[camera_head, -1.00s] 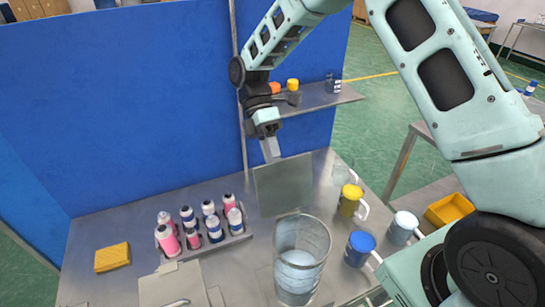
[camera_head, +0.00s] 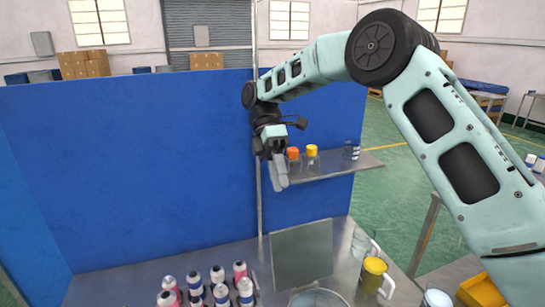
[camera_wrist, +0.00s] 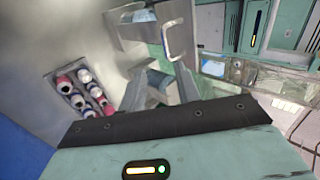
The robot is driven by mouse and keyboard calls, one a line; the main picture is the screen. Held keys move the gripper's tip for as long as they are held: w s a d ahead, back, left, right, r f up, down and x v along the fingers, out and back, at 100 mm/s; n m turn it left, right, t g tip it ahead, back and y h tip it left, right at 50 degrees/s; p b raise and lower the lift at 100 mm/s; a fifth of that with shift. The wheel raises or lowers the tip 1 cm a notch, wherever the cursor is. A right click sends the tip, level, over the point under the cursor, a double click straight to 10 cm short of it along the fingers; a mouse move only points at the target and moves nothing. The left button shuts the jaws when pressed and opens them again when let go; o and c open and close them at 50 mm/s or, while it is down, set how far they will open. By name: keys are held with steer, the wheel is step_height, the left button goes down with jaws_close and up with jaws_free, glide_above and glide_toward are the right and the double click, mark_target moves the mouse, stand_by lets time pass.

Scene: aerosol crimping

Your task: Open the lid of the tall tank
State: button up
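The clear cylindrical vessel, which I take for the tall tank, shows only its rim (camera_head: 318,298) at the bottom edge of the head view; its body is cut off. A flat grey square panel (camera_head: 302,250) stands upright just behind that rim and looks like its raised lid. I cannot see how the two join. My gripper (camera_head: 280,172) hangs above the panel, fingers pointing down, apart from it. In the wrist view my gripper (camera_wrist: 165,90) has its two fingers spread with nothing clearly between them. A pale U-shaped handle (camera_wrist: 172,40) sits beyond the fingertips.
A rack of pink and blue bottles (camera_head: 215,288) stands left of the panel; the bottles show in the wrist view (camera_wrist: 82,90). A wall shelf (camera_head: 335,165) holds small jars behind my gripper. A blue partition (camera_head: 120,175) closes the back.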

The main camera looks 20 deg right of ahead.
steer(key=p+v, duration=0.4)
steer(key=v, duration=0.3)
steer(key=shift+w+r, duration=0.1)
stand_by(0.5)
